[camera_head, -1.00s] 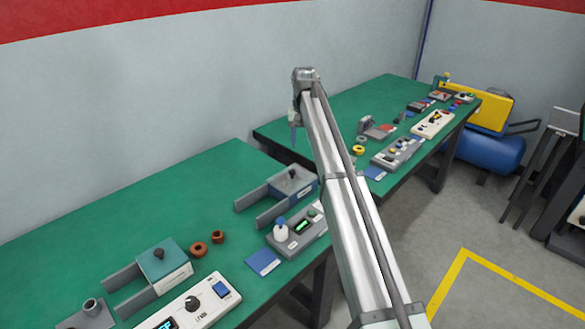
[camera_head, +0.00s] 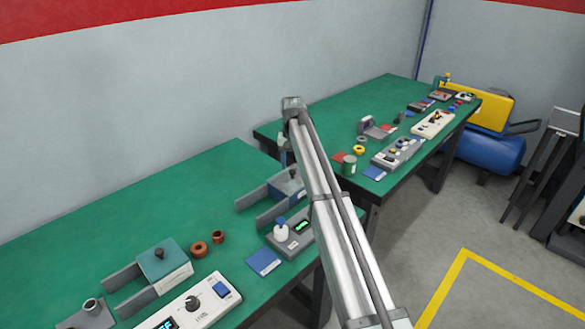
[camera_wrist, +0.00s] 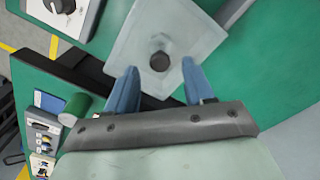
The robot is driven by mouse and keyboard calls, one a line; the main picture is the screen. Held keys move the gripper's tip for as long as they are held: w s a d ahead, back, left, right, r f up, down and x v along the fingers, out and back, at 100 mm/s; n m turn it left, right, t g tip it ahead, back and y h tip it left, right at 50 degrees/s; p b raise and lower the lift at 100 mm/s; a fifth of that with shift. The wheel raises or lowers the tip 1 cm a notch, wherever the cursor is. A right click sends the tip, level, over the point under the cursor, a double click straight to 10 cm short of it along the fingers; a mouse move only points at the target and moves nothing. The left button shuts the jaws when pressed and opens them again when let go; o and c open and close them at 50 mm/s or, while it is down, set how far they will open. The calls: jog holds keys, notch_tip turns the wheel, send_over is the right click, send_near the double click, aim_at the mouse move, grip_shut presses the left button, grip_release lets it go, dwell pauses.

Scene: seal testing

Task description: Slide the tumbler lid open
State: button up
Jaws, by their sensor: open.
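The lid is a pale square plate (camera_wrist: 163,28) with a dark round knob (camera_wrist: 160,61), seen from above in the wrist view. My gripper (camera_wrist: 155,78) is open, with its two blue fingers apart on either side of the knob; I cannot tell whether either touches it. In the head view my gripper (camera_head: 284,155) hangs behind my arm, close to a blue-grey box (camera_head: 289,187) with a knobbed top and two rails. My arm hides part of that box.
A second knobbed fixture (camera_head: 162,265) and a dial unit (camera_head: 197,300) are nearer. A green cylinder (camera_head: 349,165) stands on the far table. The near table's back-left is clear.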

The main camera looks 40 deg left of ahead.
aim_at(293, 175)
jog(key=shift+f, duration=1.15)
grip_shut()
